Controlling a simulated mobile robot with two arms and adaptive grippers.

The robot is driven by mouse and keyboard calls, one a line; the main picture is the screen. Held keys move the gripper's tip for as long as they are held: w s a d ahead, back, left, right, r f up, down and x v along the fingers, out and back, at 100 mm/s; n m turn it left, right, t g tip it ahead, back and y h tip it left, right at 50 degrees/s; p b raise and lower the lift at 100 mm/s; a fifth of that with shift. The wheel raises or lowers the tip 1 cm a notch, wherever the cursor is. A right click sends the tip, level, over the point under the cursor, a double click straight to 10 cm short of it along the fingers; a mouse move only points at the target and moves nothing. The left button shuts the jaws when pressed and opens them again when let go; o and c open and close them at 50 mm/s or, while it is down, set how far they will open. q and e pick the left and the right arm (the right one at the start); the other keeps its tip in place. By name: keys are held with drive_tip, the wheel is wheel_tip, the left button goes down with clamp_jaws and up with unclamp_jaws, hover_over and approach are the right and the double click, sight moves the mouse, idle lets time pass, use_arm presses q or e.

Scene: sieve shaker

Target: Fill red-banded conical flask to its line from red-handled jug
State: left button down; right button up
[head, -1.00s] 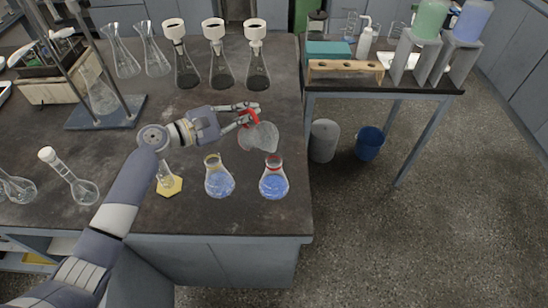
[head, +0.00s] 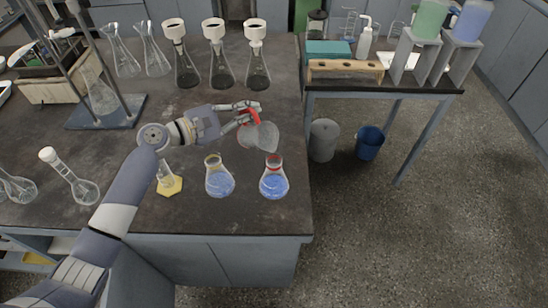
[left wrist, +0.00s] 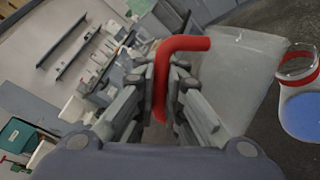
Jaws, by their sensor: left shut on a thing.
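The red-banded conical flask (head: 273,183) stands upright near the bench's right edge, with blue liquid in it; its red neck shows in the left wrist view (left wrist: 299,68). My left gripper (head: 250,111) is shut on the red handle of the clear jug (head: 261,137). The jug (left wrist: 238,75) is tilted, held just above and behind the flask, its lower side near the flask's mouth. I cannot tell whether it touches, or how much liquid it holds. The flask's line is too small to make out. My right gripper is not in view.
A yellow-banded flask (head: 219,181) with blue liquid stands just left of the red-banded one. Several funnel-topped flasks stand behind. The bench's right edge is close to the red-banded flask.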

use_arm(q)
drive_tip(key=shift+s+d+r+m+p, duration=0.15)
drive_tip(key=shift+r+m+p, duration=0.05)
drive_tip(key=shift+r+m, duration=0.2)
drive_tip(key=shift+s+d+r+m+p, duration=0.15)
drive_tip(key=shift+r+m, duration=0.15)
drive_tip(key=shift+r, duration=0.05)
idle(2.3)
